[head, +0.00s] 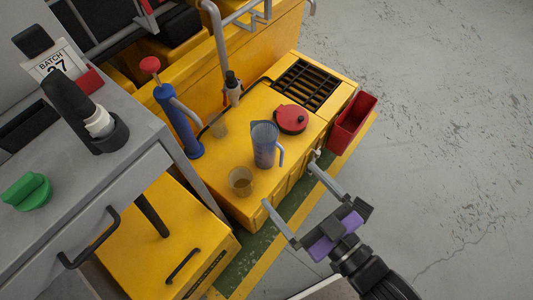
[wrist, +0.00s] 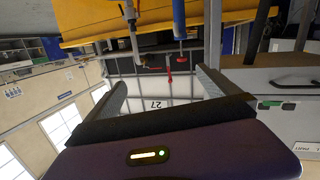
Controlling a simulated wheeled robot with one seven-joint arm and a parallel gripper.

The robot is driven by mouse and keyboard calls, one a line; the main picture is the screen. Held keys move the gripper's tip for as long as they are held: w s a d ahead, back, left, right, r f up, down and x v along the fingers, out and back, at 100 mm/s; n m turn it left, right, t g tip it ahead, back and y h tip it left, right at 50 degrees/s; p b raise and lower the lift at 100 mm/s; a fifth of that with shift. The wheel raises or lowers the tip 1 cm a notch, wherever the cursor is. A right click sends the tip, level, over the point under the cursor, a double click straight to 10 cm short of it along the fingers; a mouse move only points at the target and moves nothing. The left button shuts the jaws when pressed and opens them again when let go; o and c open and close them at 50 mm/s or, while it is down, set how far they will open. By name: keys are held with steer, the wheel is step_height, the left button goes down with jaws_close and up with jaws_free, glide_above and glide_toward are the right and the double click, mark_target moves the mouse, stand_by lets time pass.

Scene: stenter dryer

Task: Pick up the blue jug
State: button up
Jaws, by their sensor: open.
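The blue jug (head: 264,145) is a tall translucent blue-grey vessel with a light blue handle on its right side. It stands upright on the yellow machine top (head: 285,150) in the head view. My gripper (head: 289,184) is open and empty, its two grey fingers spread apart. In the head view the fingers are to the lower right of the jug, apart from it, near the front edge of the yellow top. In the wrist view the open fingers (wrist: 162,92) show with nothing between them, and I cannot make out the jug there.
A clear beaker (head: 241,181) stands just left and in front of the jug. A red-lidded round pot (head: 290,119) is behind it to the right. A blue pump with a red knob (head: 180,122) stands left. A red bin (head: 351,122) hangs at the right end. Open floor lies right.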

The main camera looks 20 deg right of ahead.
steer(key=w+a+f+b, duration=0.3)
steer(key=w+a+f, duration=0.1)
steer(key=w+f, duration=0.5)
steer(key=m+g+h+b, duration=0.3)
steer(key=m+g+h, duration=0.1)
steer(key=m+h, duration=0.4)
glide_above(269, 151)
steer(key=s+a, duration=0.2)
steer(key=a, duration=0.1)
step_height(269, 151, down, 9)
steer(key=shift+s+d+b+x, duration=0.1)
steer(key=shift+d+b+x, duration=0.1)
steer(key=shift+x, duration=1.65)
steer(key=shift+s+d+b+x, duration=0.1)
steer(key=shift+d+b+x, duration=0.1)
steer(key=shift+x, duration=1.7)
steer(key=shift+f, duration=0.15)
steer(key=c, duration=1.9)
steer(key=shift+c, duration=0.5)
steer(key=shift+r, duration=0.2)
